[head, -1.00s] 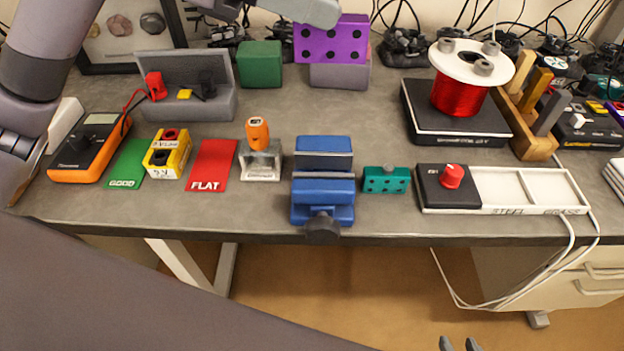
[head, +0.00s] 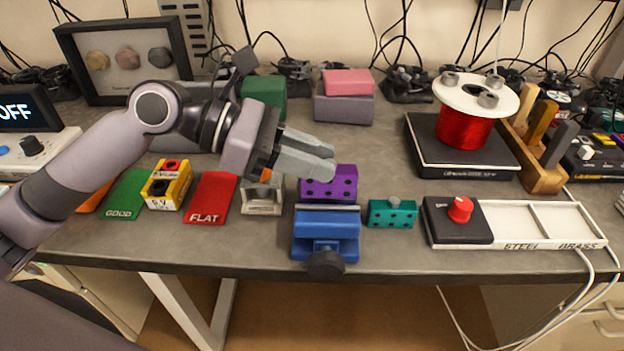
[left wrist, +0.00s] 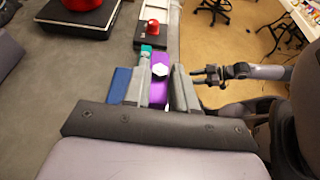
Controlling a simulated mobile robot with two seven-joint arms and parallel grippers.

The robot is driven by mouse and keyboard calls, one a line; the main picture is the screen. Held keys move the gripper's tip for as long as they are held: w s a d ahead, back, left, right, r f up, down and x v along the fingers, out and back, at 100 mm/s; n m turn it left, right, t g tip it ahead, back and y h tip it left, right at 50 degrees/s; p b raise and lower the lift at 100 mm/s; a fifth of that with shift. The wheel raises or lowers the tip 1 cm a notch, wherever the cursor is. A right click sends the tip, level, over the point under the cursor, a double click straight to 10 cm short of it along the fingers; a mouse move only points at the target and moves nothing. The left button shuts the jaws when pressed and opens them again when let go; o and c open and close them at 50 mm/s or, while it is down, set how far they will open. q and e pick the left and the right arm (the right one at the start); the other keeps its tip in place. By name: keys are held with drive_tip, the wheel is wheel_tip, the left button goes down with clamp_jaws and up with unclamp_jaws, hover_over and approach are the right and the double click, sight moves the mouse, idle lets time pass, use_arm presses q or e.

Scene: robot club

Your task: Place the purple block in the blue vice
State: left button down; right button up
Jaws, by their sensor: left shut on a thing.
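The purple block (head: 330,183), with dark dots on its face, is upright right behind the front jaw of the blue vice (head: 325,236) and hides the vice's rear part. I cannot tell whether it hangs above the gap or sits in it. My left gripper (head: 318,158) comes in from the left above it, shut on the block. In the left wrist view the purple block (left wrist: 159,94) lies between the fingers, with a pale hexagonal piece on top. Part of the blue vice (left wrist: 119,84) shows beside the left finger. My right gripper (left wrist: 208,76) looks open and empty.
A teal block (head: 392,213) stands just right of the vice. A grey stand (head: 262,197) and a red FLAT card (head: 211,198) are to its left. A white tray with a red knob (head: 459,209) is farther right. The bench behind the teal block is clear.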

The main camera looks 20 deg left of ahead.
sight(312, 180)
use_arm(q)
wheel_tip(312, 180, down, 4)
drive_tip(key=shift+r+b, duration=0.1)
drive_tip(key=shift+b, duration=0.2)
drive_tip(key=c, duration=0.9)
unclamp_jaws()
drive_tip(key=shift+b+v, duration=0.55)
drive_tip(key=shift+v, duration=5.5)
